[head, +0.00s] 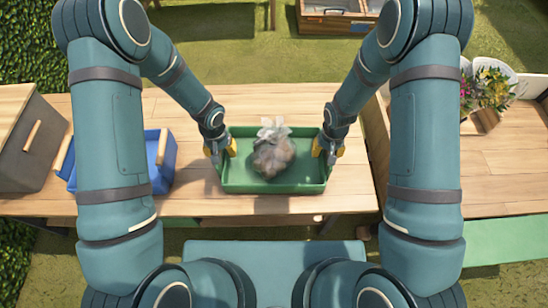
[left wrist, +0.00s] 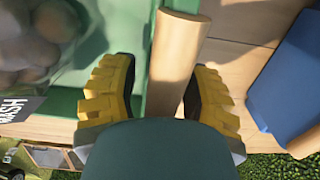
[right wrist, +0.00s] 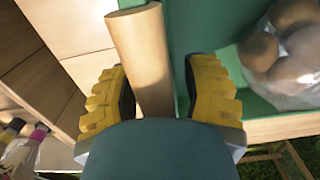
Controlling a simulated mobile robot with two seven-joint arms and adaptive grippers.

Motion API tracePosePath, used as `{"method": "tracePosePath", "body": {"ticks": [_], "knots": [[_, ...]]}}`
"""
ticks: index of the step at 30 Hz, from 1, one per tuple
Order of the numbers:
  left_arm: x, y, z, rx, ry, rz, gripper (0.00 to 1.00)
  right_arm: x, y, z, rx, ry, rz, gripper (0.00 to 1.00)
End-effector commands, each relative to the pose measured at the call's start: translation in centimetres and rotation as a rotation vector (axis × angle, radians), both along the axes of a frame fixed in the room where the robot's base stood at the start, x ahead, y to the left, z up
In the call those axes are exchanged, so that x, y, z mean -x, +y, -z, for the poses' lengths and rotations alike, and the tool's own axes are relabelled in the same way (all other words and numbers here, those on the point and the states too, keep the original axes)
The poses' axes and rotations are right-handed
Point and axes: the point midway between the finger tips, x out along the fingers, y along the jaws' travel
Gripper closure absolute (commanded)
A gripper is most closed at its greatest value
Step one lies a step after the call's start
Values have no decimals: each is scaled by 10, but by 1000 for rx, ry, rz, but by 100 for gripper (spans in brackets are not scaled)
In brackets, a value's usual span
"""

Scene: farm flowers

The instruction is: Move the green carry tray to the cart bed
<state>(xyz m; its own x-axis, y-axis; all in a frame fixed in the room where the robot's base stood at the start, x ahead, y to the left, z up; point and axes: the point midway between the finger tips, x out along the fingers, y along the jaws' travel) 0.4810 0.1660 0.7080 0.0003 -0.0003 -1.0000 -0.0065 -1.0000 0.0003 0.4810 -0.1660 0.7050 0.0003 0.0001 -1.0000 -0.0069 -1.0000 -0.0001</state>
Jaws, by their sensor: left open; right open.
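The green carry tray (head: 240,187) sits on the wooden table, with a clear bag of brownish round things (head: 272,155) inside it. My left gripper (head: 221,149) is at the tray's left end. In the left wrist view its open yellow fingers (left wrist: 160,95) stand on both sides of a wooden handle (left wrist: 178,60), not closed on it. My right gripper (head: 327,149) is at the tray's right end. In the right wrist view its open fingers (right wrist: 160,95) also stand on both sides of a wooden handle (right wrist: 142,55). I cannot make out a cart bed for certain.
A blue tray (head: 160,165) with wooden handles stands left of the green tray, beside a grey wooden-lidded box (head: 30,140). Flowers (head: 488,88) stand on the right-hand wooden surface (head: 500,165). Bare tabletop (head: 285,104) lies behind the green tray.

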Motion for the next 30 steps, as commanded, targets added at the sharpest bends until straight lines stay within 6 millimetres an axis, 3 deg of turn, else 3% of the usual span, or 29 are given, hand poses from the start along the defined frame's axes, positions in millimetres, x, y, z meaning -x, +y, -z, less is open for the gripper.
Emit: {"method": "tracePosePath", "body": {"ticks": [1,3,4,22,30], "knots": [[0,0,0,0,0,0,69,0,0,0,0,0,0,69],[0,0,0,0,0,0,93,0,0,0,0,0,0,93],[0,0,0,0,0,0,100,0,0,0,0,0,0,100],[0,0,-1,0,0,0,100,0,0,-1,0,0,0,100],[0,0,-15,0,0,0,100,0,0,-14,0,0,0,100]]}}
